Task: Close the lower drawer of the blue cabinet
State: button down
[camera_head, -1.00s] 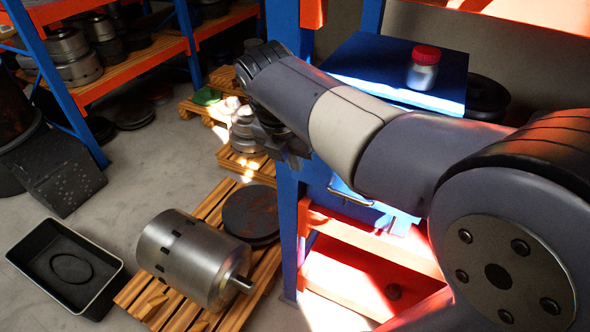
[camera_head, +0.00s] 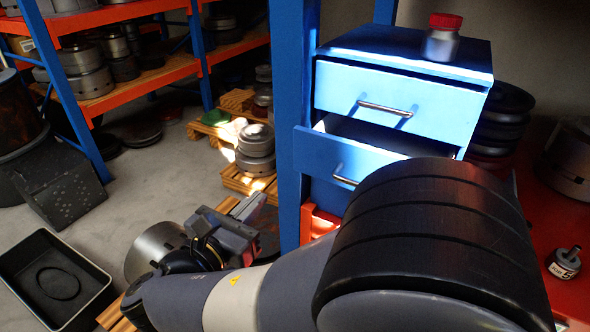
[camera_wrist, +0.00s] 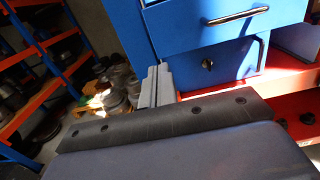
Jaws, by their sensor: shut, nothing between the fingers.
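The blue cabinet (camera_head: 400,45) stands on the orange shelf. Its lower drawer (camera_head: 318,150) is pulled out, with its dark inside showing behind the front. My arm hides the drawer's right part. The lower drawer's bar handle (camera_head: 343,181) is partly visible. The upper drawer (camera_head: 335,88) above it looks nearly flush. My gripper (camera_head: 250,206) is shut and empty, left of the lower drawer and apart from it. In the wrist view, my gripper's fingertips (camera_wrist: 156,75) are together, below and left of a drawer front with a bar handle (camera_wrist: 238,15).
A blue upright post (camera_head: 293,60) stands between my gripper and the cabinet's left side. A jar with a red lid (camera_head: 442,38) stands on the cabinet. A metal rotor (camera_head: 152,248) and a black bin (camera_head: 52,280) are at lower left.

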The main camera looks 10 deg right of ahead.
aim_at(301, 155)
jog(key=p+x, duration=0.1)
jog(key=x, duration=1.1)
jog(key=shift+w+d, duration=0.2)
jog(key=shift+w, duration=0.05)
jog(key=shift+w+d, duration=0.3)
jog(key=shift+w, duration=0.1)
jog(key=x, duration=0.9)
jog(key=shift+w+d, duration=0.2)
jog(key=shift+w, duration=0.05)
jog(key=shift+r, duration=0.1)
